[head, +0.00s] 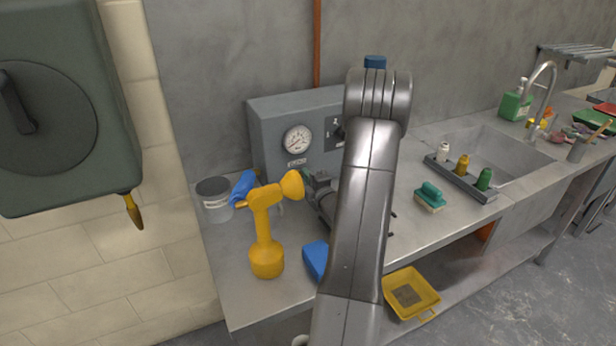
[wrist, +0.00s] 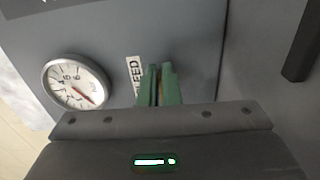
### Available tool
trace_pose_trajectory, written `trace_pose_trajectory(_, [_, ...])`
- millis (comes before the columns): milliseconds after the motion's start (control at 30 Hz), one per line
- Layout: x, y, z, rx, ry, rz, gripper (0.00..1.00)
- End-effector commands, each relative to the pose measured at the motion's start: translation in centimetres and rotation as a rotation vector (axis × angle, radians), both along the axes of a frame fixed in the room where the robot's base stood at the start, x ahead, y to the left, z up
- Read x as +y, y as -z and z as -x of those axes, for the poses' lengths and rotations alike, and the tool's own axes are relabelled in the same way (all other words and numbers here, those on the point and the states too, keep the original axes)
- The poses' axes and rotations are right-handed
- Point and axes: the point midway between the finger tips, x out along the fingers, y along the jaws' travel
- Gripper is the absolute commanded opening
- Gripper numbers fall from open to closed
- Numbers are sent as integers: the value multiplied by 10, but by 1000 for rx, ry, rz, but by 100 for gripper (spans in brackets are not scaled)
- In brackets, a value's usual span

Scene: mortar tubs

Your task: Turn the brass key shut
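The grey control box (head: 270,115) stands on the bench against the wall, with a round gauge (head: 298,139) on its front. My gripper's green fingers (wrist: 160,86) point at the box front just right of this label. They are close together, with a thin brass-coloured sliver, the brass key (wrist: 160,88), showing between them. The fingers look shut on it; most of the key is hidden. In the head view my arm covers the key, and my gripper (head: 318,186) shows only partly.
A tray with several bottles (head: 460,183) and a green brush (head: 431,196) lie right, near the sink (head: 490,150). A dark bar (wrist: 300,45) juts at upper right.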

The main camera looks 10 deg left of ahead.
Motion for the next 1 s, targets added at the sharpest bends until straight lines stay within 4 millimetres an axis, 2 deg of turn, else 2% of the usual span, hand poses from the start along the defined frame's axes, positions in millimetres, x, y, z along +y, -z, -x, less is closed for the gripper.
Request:
trace_pose_trajectory(67, [3, 6, 4, 12, -10, 5, 0])
trace_pose_trajectory(200, [3, 5, 4, 10, -10, 4, 27])
trace_pose_trajectory(500, [1, 2, 3, 4, -5, 3, 28])
trace_pose_trajectory(633, [-5, 3, 11, 4, -3, 3, 28])
trace_pose_trajectory(767, [-19, 3, 30, 3, -2, 2, 28])
trace_pose_trajectory(1000, [-50, 3, 77, 6, -2, 2, 28])
